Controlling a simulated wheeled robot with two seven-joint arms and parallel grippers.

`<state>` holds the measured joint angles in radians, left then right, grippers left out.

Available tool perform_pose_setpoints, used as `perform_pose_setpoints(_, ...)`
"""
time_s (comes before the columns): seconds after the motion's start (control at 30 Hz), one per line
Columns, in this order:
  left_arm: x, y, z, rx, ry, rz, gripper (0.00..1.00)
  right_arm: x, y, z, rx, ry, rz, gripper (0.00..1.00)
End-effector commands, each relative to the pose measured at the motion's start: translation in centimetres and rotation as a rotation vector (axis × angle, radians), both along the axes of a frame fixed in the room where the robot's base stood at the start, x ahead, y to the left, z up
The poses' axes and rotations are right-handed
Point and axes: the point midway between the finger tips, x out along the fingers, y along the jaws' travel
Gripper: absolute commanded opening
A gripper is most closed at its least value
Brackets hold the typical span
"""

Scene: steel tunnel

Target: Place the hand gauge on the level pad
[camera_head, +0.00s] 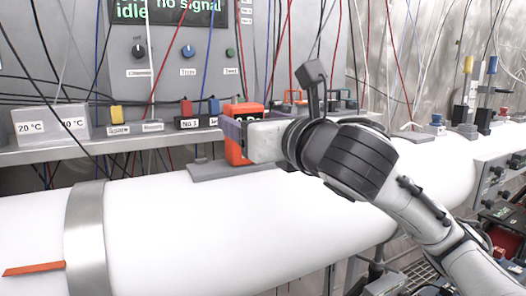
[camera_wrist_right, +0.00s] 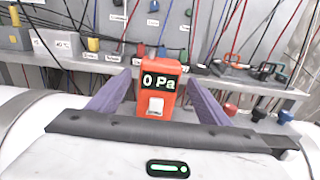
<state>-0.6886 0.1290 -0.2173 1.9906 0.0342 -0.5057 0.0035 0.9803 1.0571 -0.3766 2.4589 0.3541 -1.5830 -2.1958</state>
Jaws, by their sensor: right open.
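The hand gauge (camera_head: 238,153) is an orange, upright box. Its display reads 0 Pa in the right wrist view (camera_wrist_right: 158,95). In the head view its base appears to be at a flat grey pad (camera_head: 206,172) on top of the white pipe; whether it fully rests there is partly hidden by my gripper. My right gripper (camera_head: 238,135) is open, its purple fingers on either side of the gauge. In the wrist view (camera_wrist_right: 158,80) gaps show between the fingers and the gauge. My left gripper is not in view.
Behind the pipe runs a grey shelf (camera_head: 60,153) with labelled blocks, plugs and cables. A control panel (camera_head: 185,50) stands behind it. Another flat grey piece (camera_head: 409,136) lies farther right on the pipe. A metal band (camera_head: 86,240) circles the pipe, whose front left stretch is mostly clear.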

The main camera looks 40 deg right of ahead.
Motion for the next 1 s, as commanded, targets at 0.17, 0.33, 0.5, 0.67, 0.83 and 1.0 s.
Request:
perform_pose_setpoints(0.17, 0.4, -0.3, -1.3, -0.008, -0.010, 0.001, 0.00, -2.0, 0.6, -0.2, -0.001, -0.005, 0.004, 0.72)
perform_pose_setpoints(0.33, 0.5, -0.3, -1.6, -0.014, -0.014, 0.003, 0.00, -2.9, 0.8, -0.1, -0.002, -0.001, 0.003, 0.72)
perform_pose_setpoints(0.5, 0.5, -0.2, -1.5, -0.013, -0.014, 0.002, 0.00, -3.1, 0.8, 0.0, -0.003, 0.001, 0.002, 0.72)
perform_pose_setpoints(0.67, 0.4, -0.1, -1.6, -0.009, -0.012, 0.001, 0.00, -3.1, 0.8, 0.0, -0.003, 0.001, 0.002, 0.72)
perform_pose_setpoints(0.83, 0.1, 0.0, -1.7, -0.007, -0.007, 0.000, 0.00, -3.1, 0.8, 0.0, -0.002, 0.000, 0.002, 0.72)
perform_pose_setpoints(1.0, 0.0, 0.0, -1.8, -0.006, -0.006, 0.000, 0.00, -3.1, 0.8, 0.0, -0.002, 0.000, 0.002, 0.72)
